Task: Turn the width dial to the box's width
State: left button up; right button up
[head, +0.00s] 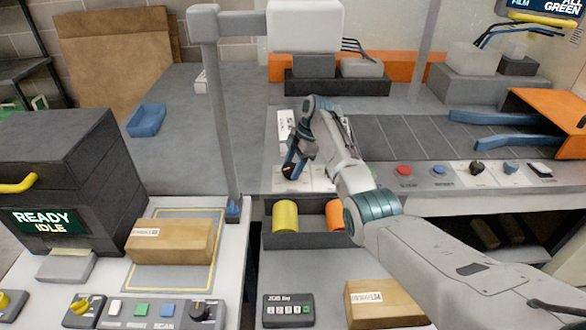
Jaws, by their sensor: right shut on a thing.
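My right gripper (293,168) reaches in from the right and points down at the left end of the grey machine's front panel. It is shut on a small dark dial, mostly hidden by the fingers; I cannot read its label or setting. A brown box (170,241) with a white label lies on a yellow-outlined pad (203,277) at the left. Another brown box (383,303) with a label lies at the front right, partly behind my arm. My left gripper is not in view.
The front panel also carries a red button (404,170), a blue button (439,170) and a black knob (477,167). A dark tray with a yellow roll (285,216) and an orange roll (334,215) sits below. A grey post (226,110) stands left of my gripper.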

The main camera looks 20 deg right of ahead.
jog(key=shift+w+n, duration=0.1)
jog(key=shift+n, duration=0.3)
jog(key=o, duration=0.9)
jog(key=shift+o, duration=0.2)
jog(key=shift+r, duration=0.1)
jog(key=b+v, duration=0.2)
jog(key=v, duration=0.8)
jog(key=shift+r+b, duration=0.35)
jog(key=shift+b, duration=0.05)
jog(key=shift+d, duration=0.1)
